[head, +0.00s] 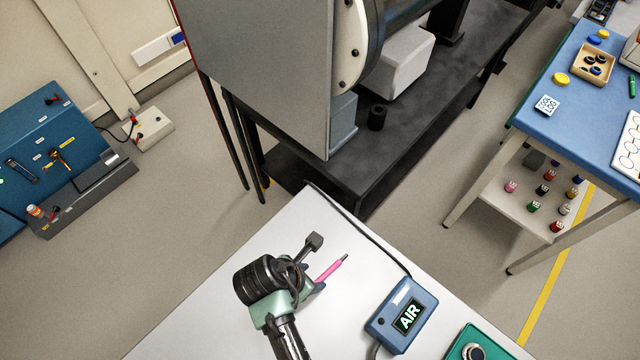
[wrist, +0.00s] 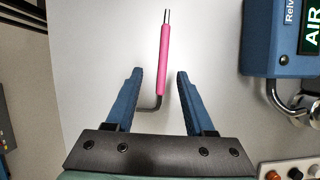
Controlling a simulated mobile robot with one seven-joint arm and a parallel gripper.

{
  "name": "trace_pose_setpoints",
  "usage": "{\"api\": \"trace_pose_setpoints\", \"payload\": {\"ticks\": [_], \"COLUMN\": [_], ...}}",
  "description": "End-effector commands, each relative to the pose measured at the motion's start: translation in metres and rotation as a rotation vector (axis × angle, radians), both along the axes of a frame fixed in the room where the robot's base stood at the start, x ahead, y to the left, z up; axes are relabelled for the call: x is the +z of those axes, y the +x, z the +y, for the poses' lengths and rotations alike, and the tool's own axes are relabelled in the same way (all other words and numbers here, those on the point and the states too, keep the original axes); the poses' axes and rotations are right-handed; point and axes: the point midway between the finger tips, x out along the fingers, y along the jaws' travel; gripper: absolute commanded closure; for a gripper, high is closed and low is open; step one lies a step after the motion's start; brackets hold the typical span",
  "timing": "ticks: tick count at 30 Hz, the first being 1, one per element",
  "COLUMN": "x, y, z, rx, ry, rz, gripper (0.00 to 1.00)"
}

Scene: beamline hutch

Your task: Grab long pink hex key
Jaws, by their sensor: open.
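The long pink hex key (wrist: 163,62) lies on the white table in the wrist view, its pink sleeve running up the picture and its bent dark end near my gripper. In the head view the pink hex key (head: 329,270) shows just beyond my gripper, partly hidden by it. My gripper (wrist: 154,76) is open, with one blue finger to the left of the key and one to the right. The bent end and lower sleeve lie between the fingers in the picture. I cannot tell the height of the fingers above the table. Nothing is held.
A blue AIR box (head: 402,315) with a cable stands on the white table (head: 215,305) to the right of the key. A green-framed item (head: 480,345) sits at the table's front right. A dark bench (head: 340,165) with large equipment stands behind. The table left of my gripper is clear.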

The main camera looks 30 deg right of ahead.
Motion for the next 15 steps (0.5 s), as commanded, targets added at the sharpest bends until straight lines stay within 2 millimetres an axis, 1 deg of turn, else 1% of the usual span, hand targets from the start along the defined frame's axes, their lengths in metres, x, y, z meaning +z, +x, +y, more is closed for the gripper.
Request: {"api": "trace_pose_setpoints", "payload": {"ticks": [4, 8, 10, 15], "x": [-0.013, -0.031, -0.040, -0.049], "y": [-0.003, -0.005, -0.003, -0.002], "z": [-0.004, -0.010, -0.013, -0.017], "rx": [-0.002, -0.001, -0.002, -0.001], "ry": [0.000, 0.001, 0.001, 0.000], "rz": [0.004, 0.003, 0.002, -0.001], "gripper": [0.46, 0.46, 0.46, 0.46]}}
